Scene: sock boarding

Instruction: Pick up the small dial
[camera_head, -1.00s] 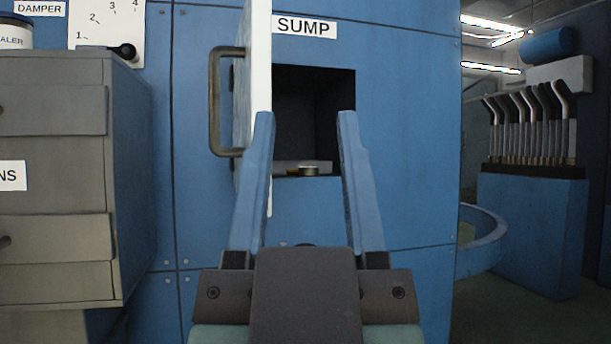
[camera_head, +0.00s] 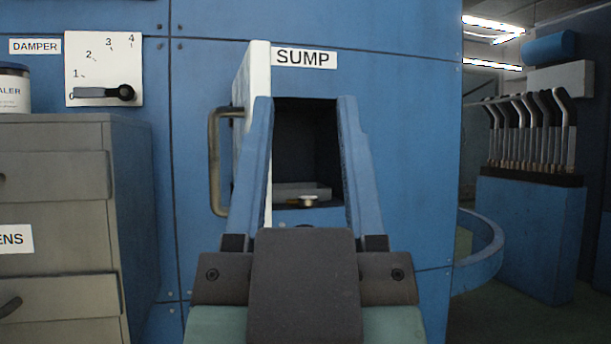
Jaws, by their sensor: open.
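A small round dial (camera_head: 308,200) with a pale top sits on the floor of the dark compartment under the SUMP label, near its front edge. My gripper (camera_head: 306,100) is open and empty in front of the compartment. Its two blue fingers stand to either side of the opening in the picture, and the dial shows between them. The right finger covers the right edge of the opening. I cannot tell how far the fingertips are from the dial.
The white compartment door (camera_head: 258,80) with its metal handle (camera_head: 216,165) stands open on the left. A light grey block (camera_head: 285,192) lies behind the dial. A grey drawer cabinet (camera_head: 135,190) stands at left, below the damper lever plate (camera_head: 104,68). A lever rack (camera_head: 530,185) is at right.

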